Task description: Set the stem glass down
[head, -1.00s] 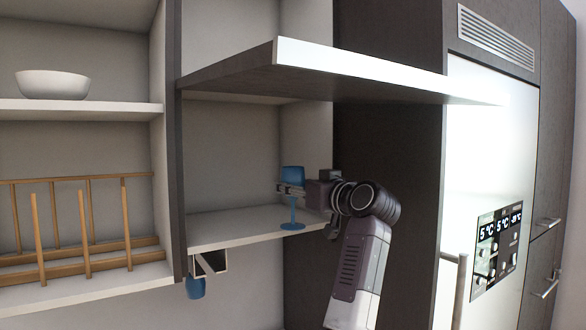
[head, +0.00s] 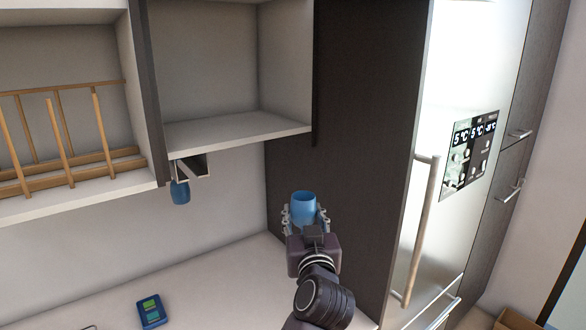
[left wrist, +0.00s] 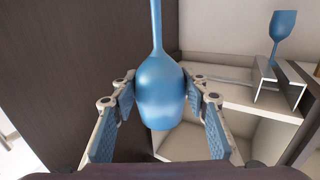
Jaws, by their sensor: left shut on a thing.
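The blue stem glass (head: 303,207) is in my left gripper (head: 305,217), upright with its rim up in the head view. Its stem and foot are hidden there behind the gripper. In the left wrist view the glass (left wrist: 160,90) shows bowl down and stem up, and that picture appears upside down. The fingers of my left gripper (left wrist: 160,100) are shut on the bowl from both sides. The glass is in the air above the counter (head: 215,290), below the cabinet shelf (head: 225,132) and in front of a dark panel. My right gripper is not in view.
Another blue glass (head: 180,192) hangs from a rack (head: 192,167) under the cabinet. A blue device (head: 151,311) lies on the counter, whose middle is clear. A wooden dish rack (head: 65,130) stands at left.

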